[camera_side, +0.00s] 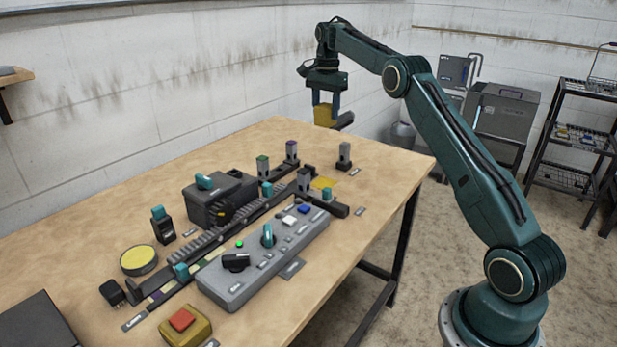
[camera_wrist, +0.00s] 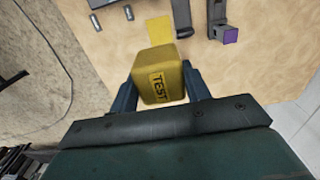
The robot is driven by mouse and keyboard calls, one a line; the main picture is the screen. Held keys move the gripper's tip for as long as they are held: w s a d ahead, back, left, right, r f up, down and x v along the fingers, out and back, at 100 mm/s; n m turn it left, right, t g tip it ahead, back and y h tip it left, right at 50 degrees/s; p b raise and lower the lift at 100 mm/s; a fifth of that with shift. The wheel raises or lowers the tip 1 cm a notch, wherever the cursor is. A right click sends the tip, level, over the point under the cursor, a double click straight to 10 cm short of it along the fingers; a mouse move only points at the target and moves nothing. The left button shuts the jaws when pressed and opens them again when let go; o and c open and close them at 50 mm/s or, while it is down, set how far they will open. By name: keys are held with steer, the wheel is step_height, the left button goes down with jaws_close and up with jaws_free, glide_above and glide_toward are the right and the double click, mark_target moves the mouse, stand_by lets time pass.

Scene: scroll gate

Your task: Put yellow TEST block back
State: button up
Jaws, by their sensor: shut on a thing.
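The yellow TEST block (camera_wrist: 160,75) is between the fingers of my gripper (camera_wrist: 160,95), with its TEST label facing the wrist camera. In the side view my gripper (camera_side: 327,105) is shut on the block (camera_side: 325,115) and holds it in the air by the far edge of the table. A flat yellow patch (camera_side: 323,183) lies on the tabletop near the far end of the black rail. The patch also shows in the wrist view (camera_wrist: 159,30), just beyond the block, and is bare where visible.
A grey post on a black base (camera_side: 344,157) stands beside the patch. A post with a purple top (camera_side: 292,152) stands to its left. The grey control panel (camera_side: 265,262) and a black box (camera_side: 220,200) fill the table's middle. The far right tabletop is mostly clear.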

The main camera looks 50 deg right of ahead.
steer(key=shift+s, duration=0.1)
steer(key=shift+s+d+r, duration=0.1)
steer(key=shift+s+r, duration=0.05)
steer(key=shift+s, duration=0.3)
steer(key=shift+s+d+r, duration=0.1)
steer(key=shift+s, duration=0.35)
steer(key=s, duration=0.9)
steer(key=shift+s+a, duration=0.2)
steer(key=shift+s, duration=0.1)
steer(key=shift+f, duration=0.2)
step_height(320, 180, down, 16)
steer(key=shift+r, duration=0.25)
steer(key=shift+f, duration=0.15)
steer(key=shift+f, duration=2)
steer(key=shift+f, duration=0.1)
